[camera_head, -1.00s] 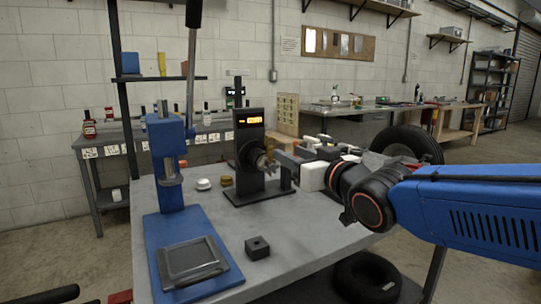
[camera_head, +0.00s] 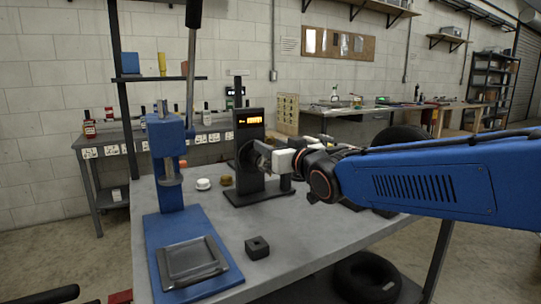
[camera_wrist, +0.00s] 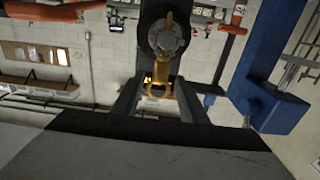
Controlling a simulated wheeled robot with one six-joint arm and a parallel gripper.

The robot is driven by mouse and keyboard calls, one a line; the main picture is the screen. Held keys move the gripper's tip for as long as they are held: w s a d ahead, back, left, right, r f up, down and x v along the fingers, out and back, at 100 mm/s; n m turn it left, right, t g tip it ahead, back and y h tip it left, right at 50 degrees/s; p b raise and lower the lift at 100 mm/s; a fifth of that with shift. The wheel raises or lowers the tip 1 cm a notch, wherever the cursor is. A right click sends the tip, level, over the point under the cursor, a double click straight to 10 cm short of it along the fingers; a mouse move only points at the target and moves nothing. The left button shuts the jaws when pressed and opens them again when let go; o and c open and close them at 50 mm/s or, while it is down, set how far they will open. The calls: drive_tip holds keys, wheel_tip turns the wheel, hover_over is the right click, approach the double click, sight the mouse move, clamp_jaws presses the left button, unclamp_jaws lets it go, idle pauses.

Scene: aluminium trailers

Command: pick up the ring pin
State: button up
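The brass ring pin (camera_wrist: 160,82) shows in the wrist view, in front of the round chuck of a black machine (camera_wrist: 150,33). Its ring end lies between the two fingers of my gripper (camera_wrist: 160,105). The fingers are apart, with a gap visible on each side of the ring, so my gripper is open. In the head view my gripper (camera_head: 264,157) is at the front of the black machine (camera_head: 249,160) with the lit orange display. The pin itself is hidden there by the gripper and wrist.
A blue press (camera_head: 168,150) stands left on the grey table (camera_head: 310,240). A black block (camera_head: 257,247), a white round piece (camera_head: 203,184) and a brass round piece (camera_head: 226,180) sit on the table. Tires lie below and behind the table.

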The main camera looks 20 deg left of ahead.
drive_tip(key=shift+f+x, duration=0.15)
drive_tip(key=shift+x, duration=1)
drive_tip(key=shift+f+x, duration=0.1)
drive_tip(key=shift+x, duration=1)
clamp_jaws()
